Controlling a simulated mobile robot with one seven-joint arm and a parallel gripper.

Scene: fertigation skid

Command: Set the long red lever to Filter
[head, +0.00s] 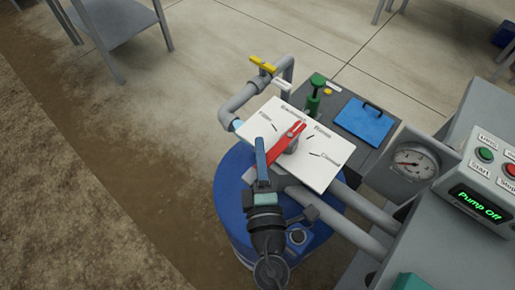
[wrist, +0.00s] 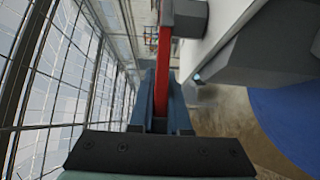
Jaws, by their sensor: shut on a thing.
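The long red lever (head: 284,151) is mounted on a grey hub on a white dial plate (head: 325,175). The plate carries the labels Filter at left, then what reads as Backwash, Rinse, and Closed at right. The lever's short upper end points up and right, between the second label and Rinse; its long end runs down and left. My gripper (head: 267,175) is at that long lower end, shut on it. In the wrist view the red lever (wrist: 165,65) runs between the blue fingers of my gripper (wrist: 161,100). The lever's tip is hidden in the jaws.
A blue drum (head: 228,205) stands below the plate. A grey pipe with a yellow-handled valve (head: 263,65) is behind left. A green valve (head: 314,98), a blue lid (head: 365,121), a gauge (head: 415,161) and a "Pump Off" panel (head: 480,203) are to the right. Floor at left is clear.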

